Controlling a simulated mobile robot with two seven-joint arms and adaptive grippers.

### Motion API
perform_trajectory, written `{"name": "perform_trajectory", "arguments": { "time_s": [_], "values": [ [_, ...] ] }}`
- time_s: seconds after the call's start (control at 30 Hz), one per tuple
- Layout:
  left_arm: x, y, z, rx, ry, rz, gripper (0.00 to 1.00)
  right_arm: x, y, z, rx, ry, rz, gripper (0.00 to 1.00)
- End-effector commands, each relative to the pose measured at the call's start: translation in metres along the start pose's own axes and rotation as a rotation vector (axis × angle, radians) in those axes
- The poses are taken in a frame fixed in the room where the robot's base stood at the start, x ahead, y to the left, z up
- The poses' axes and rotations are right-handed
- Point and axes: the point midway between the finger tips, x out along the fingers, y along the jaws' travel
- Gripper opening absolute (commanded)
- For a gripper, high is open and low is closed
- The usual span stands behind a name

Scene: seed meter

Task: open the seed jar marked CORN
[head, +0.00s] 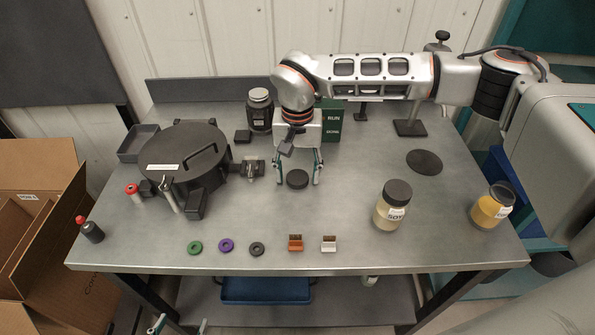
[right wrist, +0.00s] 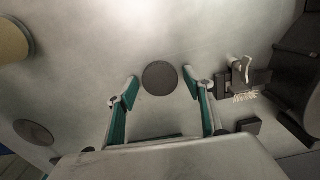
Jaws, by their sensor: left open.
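A jar with yellow contents (head: 490,209) stands at the right end of the table. Its top looks dark, its label is too small to read, and I cannot tell whether a lid is on it. Another jar, with paler contents and a black lid (head: 390,213), stands left of it, its label seeming to read SOY. My right gripper (head: 298,182) is open, pointing down near the table's middle. A black round disc (head: 297,179), like a lid, lies between its spread fingers; it also shows in the right wrist view (right wrist: 160,78). My left gripper (head: 178,326) is open at the bottom edge.
A black round seed meter (head: 185,155) stands on the left of the table (head: 340,220). A flat dark pad (head: 425,162) lies at the back right.

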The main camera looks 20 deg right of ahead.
Motion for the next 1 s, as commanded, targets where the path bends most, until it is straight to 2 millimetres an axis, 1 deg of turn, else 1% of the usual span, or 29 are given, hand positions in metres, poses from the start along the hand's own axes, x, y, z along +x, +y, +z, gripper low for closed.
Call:
{"name": "perform_trajectory", "arguments": {
  "time_s": [0.3, 0.37, 0.47, 0.57, 0.8, 1.0],
  "values": [
    [0.000, 0.000, 0.000, 0.000, 0.000, 0.000, 0.64, -0.001, 0.000, 0.000, 0.000, 0.000, 0.000, 0.54],
    [-0.001, 0.000, -0.001, 0.000, 0.000, 0.000, 0.64, -0.003, 0.000, 0.000, 0.000, 0.000, -0.001, 0.54],
    [-0.001, 0.000, -0.001, 0.000, 0.001, 0.000, 0.64, -0.012, -0.001, -0.001, 0.000, 0.002, -0.002, 0.54],
    [0.000, 0.000, -0.001, 0.000, 0.002, 0.000, 0.64, -0.029, 0.000, -0.001, 0.000, 0.004, -0.002, 0.54],
    [0.000, 0.000, 0.000, 0.000, 0.002, 0.000, 0.64, -0.079, 0.000, -0.001, 0.000, 0.004, -0.002, 0.54],
    [0.000, 0.000, 0.000, 0.000, 0.002, 0.000, 0.64, -0.109, 0.000, -0.001, 0.001, 0.002, 0.000, 0.54]
  ]
}}
